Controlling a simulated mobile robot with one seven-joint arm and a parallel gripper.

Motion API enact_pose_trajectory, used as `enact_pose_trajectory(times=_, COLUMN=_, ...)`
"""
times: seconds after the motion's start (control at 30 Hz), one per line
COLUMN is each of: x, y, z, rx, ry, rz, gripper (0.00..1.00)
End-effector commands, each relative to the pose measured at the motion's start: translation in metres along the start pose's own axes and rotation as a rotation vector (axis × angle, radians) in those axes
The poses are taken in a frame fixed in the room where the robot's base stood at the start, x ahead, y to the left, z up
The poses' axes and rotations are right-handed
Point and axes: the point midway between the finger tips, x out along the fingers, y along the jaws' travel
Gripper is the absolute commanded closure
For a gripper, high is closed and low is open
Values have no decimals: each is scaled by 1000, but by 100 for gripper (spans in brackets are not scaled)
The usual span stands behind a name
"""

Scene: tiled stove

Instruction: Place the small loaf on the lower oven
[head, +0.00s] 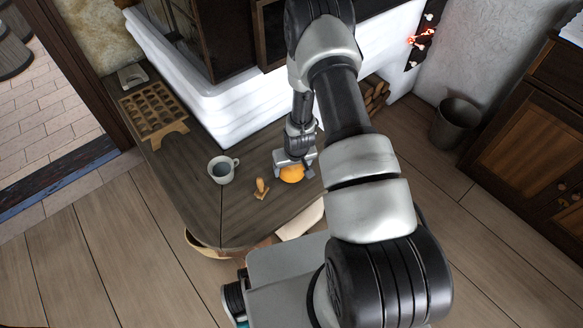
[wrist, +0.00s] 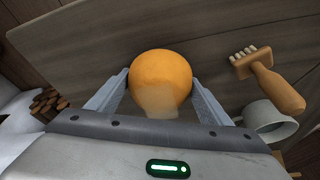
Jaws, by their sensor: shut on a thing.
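The small loaf (wrist: 160,75) is a round orange-brown bun between the fingers of my gripper (wrist: 160,92) in the wrist view. The gripper is shut on it, with one finger on each side. In the head view the loaf (head: 292,174) shows under my gripper (head: 295,172), low over the dark wooden table (head: 190,200). I cannot tell whether the loaf touches the table. The white tiled stove (head: 225,110) stands behind the table, partly hidden by my arm. I cannot make out the lower oven for sure.
A wooden stamp or brush (head: 261,188) and a grey-white mug (head: 222,169) stand left of my gripper. A wooden tray with hollows (head: 152,110) lies at the table's far left. Firewood (head: 375,92) is stacked by the stove, and a bucket (head: 454,122) stands on the floor at right.

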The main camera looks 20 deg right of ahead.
Motion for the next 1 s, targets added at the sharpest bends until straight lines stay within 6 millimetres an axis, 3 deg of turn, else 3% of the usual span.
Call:
enact_pose_trajectory(times=0.07, x=4, y=0, z=1, rx=0, ry=0, rz=0, gripper=54)
enact_pose_trajectory(times=0.1, x=3, y=0, z=1, rx=0, ry=0, rz=0, gripper=22)
enact_pose_trajectory(times=0.2, x=2, y=0, z=1, rx=0, ry=-1, rz=0, gripper=8)
enact_pose_trajectory(times=0.6, x=-7, y=0, z=-1, rx=0, ry=0, rz=0, gripper=8)
enact_pose_trajectory(times=1.0, x=-89, y=0, z=-2, rx=1, ry=1, rz=0, gripper=8)
